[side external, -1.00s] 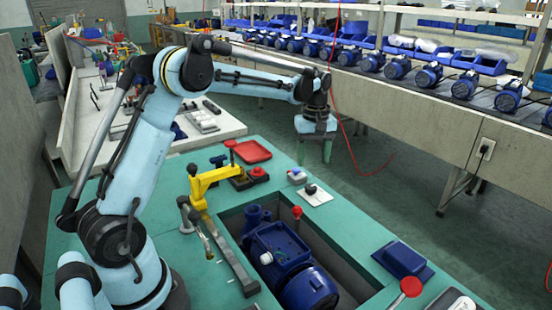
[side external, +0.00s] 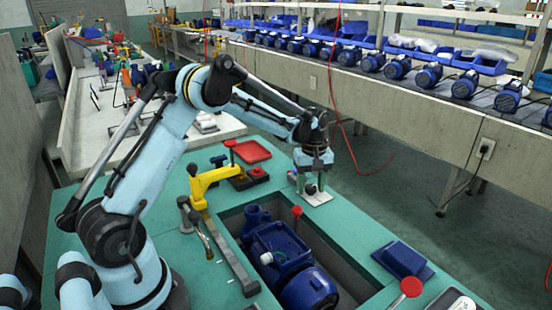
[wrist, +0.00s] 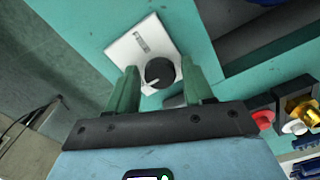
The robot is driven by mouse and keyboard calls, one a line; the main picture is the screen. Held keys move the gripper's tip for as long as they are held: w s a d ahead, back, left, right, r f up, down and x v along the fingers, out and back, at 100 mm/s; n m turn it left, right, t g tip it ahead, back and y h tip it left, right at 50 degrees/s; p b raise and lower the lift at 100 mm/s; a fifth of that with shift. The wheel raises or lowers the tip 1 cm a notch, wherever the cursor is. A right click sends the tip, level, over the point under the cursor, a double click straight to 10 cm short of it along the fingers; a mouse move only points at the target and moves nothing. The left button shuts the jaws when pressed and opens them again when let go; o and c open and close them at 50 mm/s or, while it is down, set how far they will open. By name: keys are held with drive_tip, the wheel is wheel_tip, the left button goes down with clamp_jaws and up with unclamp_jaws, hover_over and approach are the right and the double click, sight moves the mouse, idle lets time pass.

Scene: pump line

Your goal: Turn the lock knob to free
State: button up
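The lock knob is a round black knob (wrist: 159,72) with a white pointer line that points to the lower left in the wrist view. It sits on a white plate (wrist: 139,38) that bears a small grey marking. In the side view the knob (side external: 311,189) and plate (side external: 316,199) are at the back edge of the green bench, partly covered by my gripper. My gripper (side external: 311,181) is open and points down just over the plate. In the wrist view its two green fingers (wrist: 161,68) stand left and right of the knob, with a gap on each side.
A yellow clamp (side external: 205,181), a red tray (side external: 252,152) and a red button (side external: 257,172) are left of the plate. A blue pump (side external: 275,246) lies in the bench recess, with a red-topped lever (side external: 297,211) beside it. A blue block (side external: 403,260) is at right.

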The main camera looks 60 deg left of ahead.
drive_tip(key=c, duration=0.8)
drive_tip(key=shift+m, duration=0.5)
drive_tip(key=m, duration=0.3)
drive_tip(key=shift+m, duration=0.4)
drive_tip(key=m, duration=0.4)
drive_tip(key=shift+m, duration=0.3)
drive_tip(key=m, duration=0.8)
drive_tip(key=shift+m, duration=0.4)
